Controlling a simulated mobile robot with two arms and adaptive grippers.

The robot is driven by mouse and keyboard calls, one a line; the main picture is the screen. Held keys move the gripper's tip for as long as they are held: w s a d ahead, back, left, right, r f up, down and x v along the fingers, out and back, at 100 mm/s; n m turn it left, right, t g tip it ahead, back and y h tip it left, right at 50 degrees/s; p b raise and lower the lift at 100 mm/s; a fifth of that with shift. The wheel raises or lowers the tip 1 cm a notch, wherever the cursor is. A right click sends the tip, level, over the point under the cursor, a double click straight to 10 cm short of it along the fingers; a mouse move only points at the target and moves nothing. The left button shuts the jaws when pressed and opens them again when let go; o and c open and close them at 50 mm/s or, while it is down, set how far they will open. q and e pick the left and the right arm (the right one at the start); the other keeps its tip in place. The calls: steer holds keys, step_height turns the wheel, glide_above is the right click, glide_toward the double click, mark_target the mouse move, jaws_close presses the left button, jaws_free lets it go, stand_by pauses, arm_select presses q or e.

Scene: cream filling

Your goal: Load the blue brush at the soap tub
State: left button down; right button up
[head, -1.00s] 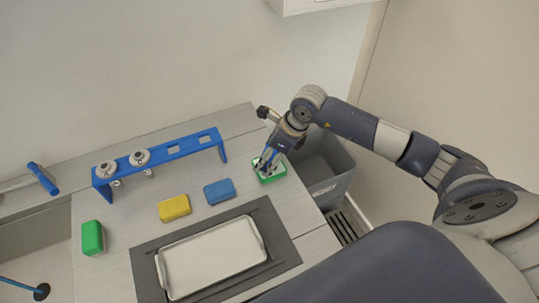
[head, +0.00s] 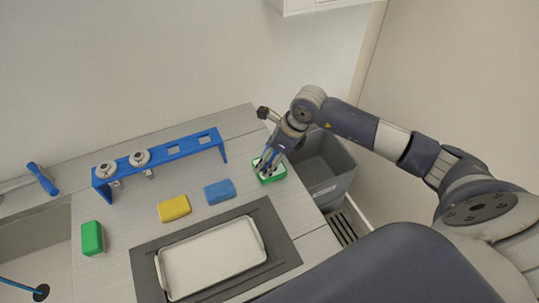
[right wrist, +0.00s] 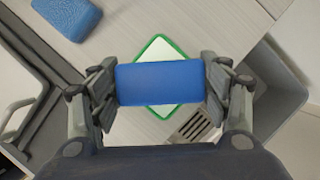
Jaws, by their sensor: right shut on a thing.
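My right gripper (head: 267,164) is shut on the blue brush (right wrist: 160,82), which shows as a plain blue block between the fingers in the right wrist view. The soap tub (head: 282,178) is a small square tub with a green rim and a white inside, near the right end of the counter. The gripper points down into or just over it. In the right wrist view the tub (right wrist: 150,44) lies behind the brush, which hides its middle. I cannot tell whether the brush touches the soap. My left gripper is not in view.
A blue sponge (head: 219,191), a yellow sponge (head: 174,208) and a green block (head: 92,237) lie on the counter. A white tray (head: 262,246) sits on a dark mat (head: 285,246). A blue rack (head: 180,152) stands behind. A grey bin (head: 335,168) is right of the counter.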

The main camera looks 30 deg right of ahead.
steer(key=shift+r+p, duration=1.7)
steer(key=shift+r, duration=1.8)
